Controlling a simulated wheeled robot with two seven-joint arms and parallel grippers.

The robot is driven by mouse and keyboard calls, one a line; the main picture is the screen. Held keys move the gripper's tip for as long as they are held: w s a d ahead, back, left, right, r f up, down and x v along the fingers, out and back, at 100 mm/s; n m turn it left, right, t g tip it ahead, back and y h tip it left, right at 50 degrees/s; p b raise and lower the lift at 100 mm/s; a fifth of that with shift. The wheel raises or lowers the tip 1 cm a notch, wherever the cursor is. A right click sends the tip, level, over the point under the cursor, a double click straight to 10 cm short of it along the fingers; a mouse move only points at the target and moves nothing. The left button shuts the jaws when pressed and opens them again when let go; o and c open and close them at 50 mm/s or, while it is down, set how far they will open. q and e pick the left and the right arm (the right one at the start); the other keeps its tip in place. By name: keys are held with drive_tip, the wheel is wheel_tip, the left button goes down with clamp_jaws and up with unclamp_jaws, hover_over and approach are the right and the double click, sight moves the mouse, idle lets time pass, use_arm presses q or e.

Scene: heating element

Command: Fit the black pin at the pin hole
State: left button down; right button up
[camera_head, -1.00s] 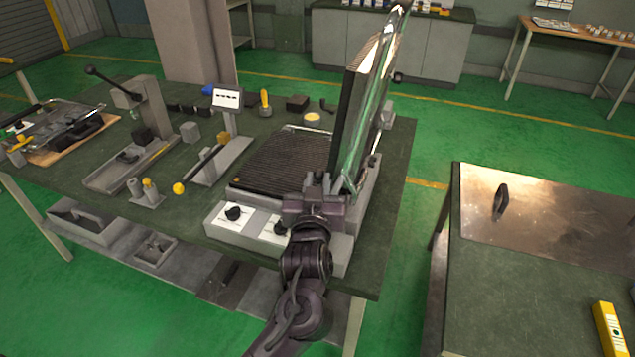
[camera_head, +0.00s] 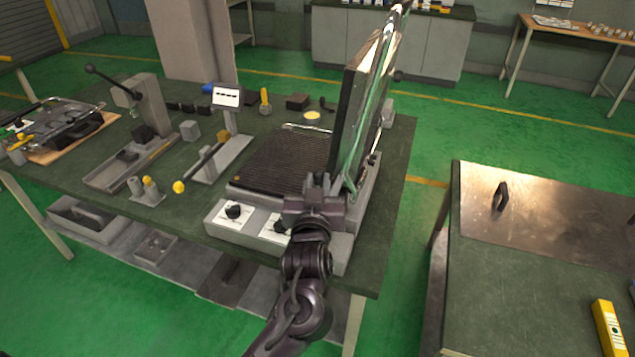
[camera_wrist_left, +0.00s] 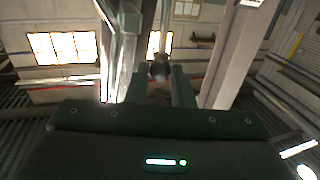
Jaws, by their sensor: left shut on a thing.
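My left gripper (camera_head: 322,184) is at the front right of the ribbed heating device, beside the lower end of its raised lid (camera_head: 352,108). In the left wrist view its two fingers (camera_wrist_left: 158,88) are closed around a small dark piece with a rounded end (camera_wrist_left: 159,69). This looks like the black pin, but it is dim and mostly hidden by the fingers. The pin hole cannot be made out; the gripper and lid cover that part of the device. My right gripper is not in view.
The device's ribbed lower plate (camera_head: 285,163) lies open, with two knobs on its front panel (camera_head: 232,214). A lever press (camera_head: 150,110) and a yellow-ended rod (camera_head: 180,187) stand to the left. A metal-topped table (camera_head: 560,215) stands right, across a gap.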

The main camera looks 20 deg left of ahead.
use_arm(q)
drive_tip(key=shift+f+b, duration=1)
drive_tip(key=shift+f, duration=0.85)
drive_tip(key=shift+r+p, duration=1.7)
drive_tip(key=shift+p, duration=0.2)
drive_tip(key=shift+p, duration=0.75)
idle(0.4)
drive_tip(key=shift+f+b, duration=1)
drive_tip(key=shift+f, duration=0.7)
drive_tip(key=c, duration=1.2)
unclamp_jaws()
drive_tip(key=shift+s, duration=0.1)
drive_tip(key=shift+f, duration=0.1)
